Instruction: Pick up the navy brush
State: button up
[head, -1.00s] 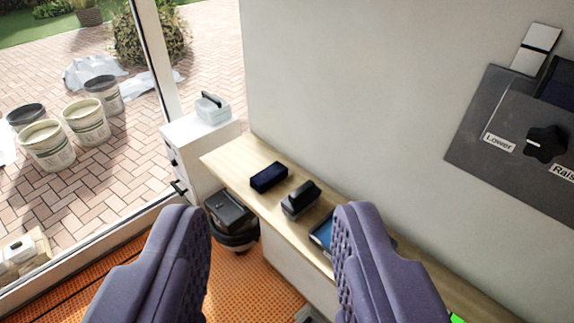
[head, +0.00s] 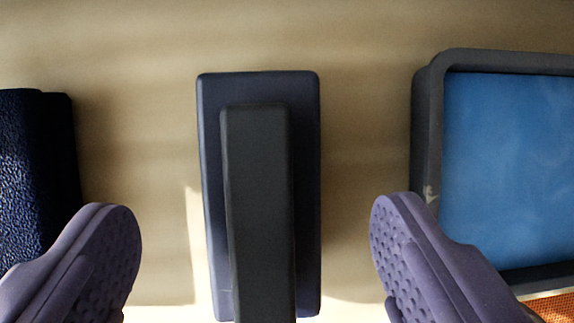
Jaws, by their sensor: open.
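The navy brush (head: 308,190) lies on the wooden shelf in the middle of the head view. It has a flat navy rectangular back and a long dark grey handle (head: 258,200) on top, running toward the bottom of the picture. Its lower end is cut off by the picture edge, and any bristles are hidden underneath. My gripper (head: 254,212) is open, with one purple finger on each side of the brush. Gaps show between both fingers and the brush. Nothing is held.
A dark navy rough-textured block (head: 35,180) lies at the left edge, partly behind my left finger. A blue tray with a dark rim (head: 427,140) lies at the right, partly behind my right finger. Bare wooden shelf (head: 150,120) shows between them. Orange flooring shows at bottom right.

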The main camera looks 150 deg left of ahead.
aim_at(262, 242)
jog(key=shift+d+f+b, duration=0.15)
jog(key=shift+f+b, duration=0.15)
jog(key=shift+f, duration=0.3)
jog(key=b+x, duration=0.2)
jog(key=x, duration=0.2)
jog(key=shift+r, duration=0.1)
jog(key=shift+c, duration=0.5)
jog(key=c, duration=1)
jog(key=shift+c, duration=0.2)
